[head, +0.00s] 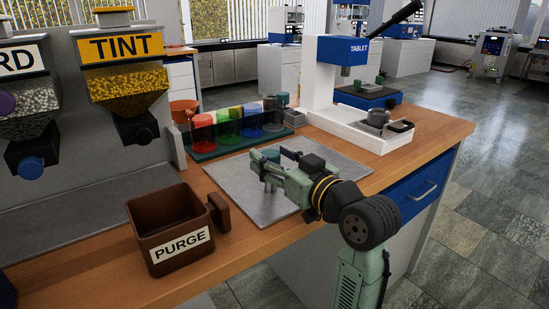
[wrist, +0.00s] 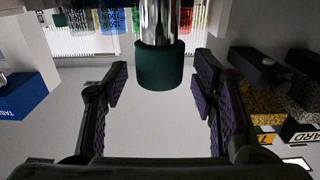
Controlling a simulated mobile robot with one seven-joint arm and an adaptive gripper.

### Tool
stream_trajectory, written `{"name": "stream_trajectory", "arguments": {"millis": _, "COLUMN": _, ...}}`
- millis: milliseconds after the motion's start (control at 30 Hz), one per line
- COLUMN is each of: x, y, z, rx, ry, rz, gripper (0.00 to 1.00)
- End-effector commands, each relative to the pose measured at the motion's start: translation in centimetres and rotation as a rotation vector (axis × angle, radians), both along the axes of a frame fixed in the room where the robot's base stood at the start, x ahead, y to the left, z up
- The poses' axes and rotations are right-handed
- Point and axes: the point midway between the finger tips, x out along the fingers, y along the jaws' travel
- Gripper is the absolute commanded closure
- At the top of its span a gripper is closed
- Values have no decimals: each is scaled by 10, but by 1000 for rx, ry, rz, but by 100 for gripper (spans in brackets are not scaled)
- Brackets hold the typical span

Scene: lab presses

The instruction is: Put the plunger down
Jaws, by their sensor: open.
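The plunger (wrist: 161,66) shows in the wrist view as a shiny steel shaft with a dark teal end. In the head view its teal part (head: 271,156) is small and partly hidden by my gripper, over the grey mat (head: 234,188). My gripper (head: 272,162) is open above the mat. In the wrist view the plunger lies between and just beyond the two spread fingers (wrist: 161,80), with a gap on each side. It appears to stand upright on the mat, but its base is hidden.
A rack (head: 225,146) of coloured cups stands behind the mat. The tablet press (head: 345,105) is at the back right. A brown PURGE bin (head: 168,226) is at the front left, below the TINT hopper (head: 125,80). The mat's front part is clear.

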Motion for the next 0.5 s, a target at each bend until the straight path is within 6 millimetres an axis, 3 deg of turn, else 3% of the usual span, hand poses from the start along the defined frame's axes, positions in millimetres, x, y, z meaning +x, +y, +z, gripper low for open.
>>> {"name": "stream_trajectory", "arguments": {"millis": 300, "x": -1, "y": -1, "z": 4, "rx": 0, "ry": -1, "rz": -1, "gripper": 47}}
{"name": "stream_trajectory", "arguments": {"millis": 500, "x": -28, "y": -22, "z": 1, "rx": -1, "ry": -2, "rz": -5, "gripper": 47}}
